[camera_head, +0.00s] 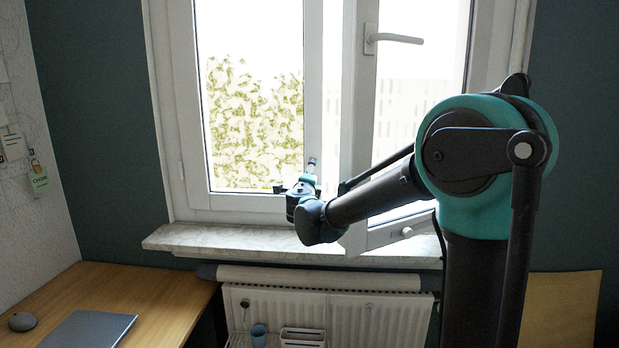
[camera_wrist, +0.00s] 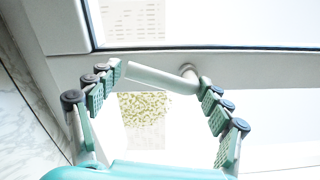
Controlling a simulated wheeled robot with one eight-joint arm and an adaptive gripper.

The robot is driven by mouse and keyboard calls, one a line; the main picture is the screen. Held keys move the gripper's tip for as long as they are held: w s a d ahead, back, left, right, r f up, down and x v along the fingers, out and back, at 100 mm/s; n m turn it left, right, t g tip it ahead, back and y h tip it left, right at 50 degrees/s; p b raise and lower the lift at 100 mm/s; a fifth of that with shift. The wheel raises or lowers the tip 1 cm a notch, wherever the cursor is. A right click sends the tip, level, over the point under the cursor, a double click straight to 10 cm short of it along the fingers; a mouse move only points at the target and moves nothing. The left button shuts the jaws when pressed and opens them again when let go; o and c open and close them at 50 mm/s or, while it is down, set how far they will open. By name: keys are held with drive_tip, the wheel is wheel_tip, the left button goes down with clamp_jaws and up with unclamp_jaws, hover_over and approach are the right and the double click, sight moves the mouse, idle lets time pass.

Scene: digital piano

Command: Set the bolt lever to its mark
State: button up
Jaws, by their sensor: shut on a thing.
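The bolt lever (camera_wrist: 158,78) is a pale, slim bar in the wrist view. It runs from a round pivot (camera_wrist: 188,70) on the white window frame towards the left fingertip. My gripper (camera_wrist: 161,79) has its fingers at either end of the visible lever and is shut on it; the fingers stay well apart. In the head view my gripper (camera_head: 303,182) is low in front of the window, just above the sill. The lever cannot be made out there behind my arm. No mark for the lever is clear in either view.
The right window sash (camera_head: 355,150) stands swung inward and carries a handle (camera_head: 395,38). A marble sill (camera_head: 210,240) lies below, above a white radiator (camera_head: 365,318). A wooden desk (camera_head: 160,290) with a laptop (camera_head: 88,330) is at lower left.

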drive_tip(key=shift+s+a+f, duration=0.1)
drive_tip(key=shift+a+f, duration=0.1)
drive_tip(key=o, duration=1.5)
drive_tip(key=shift+w+f, duration=0.15)
drive_tip(key=shift+w, duration=0.05)
drive_tip(key=shift+c, duration=0.2)
drive_tip(key=shift+o, duration=0.2)
drive_tip(key=s, duration=1.2)
drive_tip(key=shift+a, duration=0.2)
drive_tip(key=shift+c, duration=0.3)
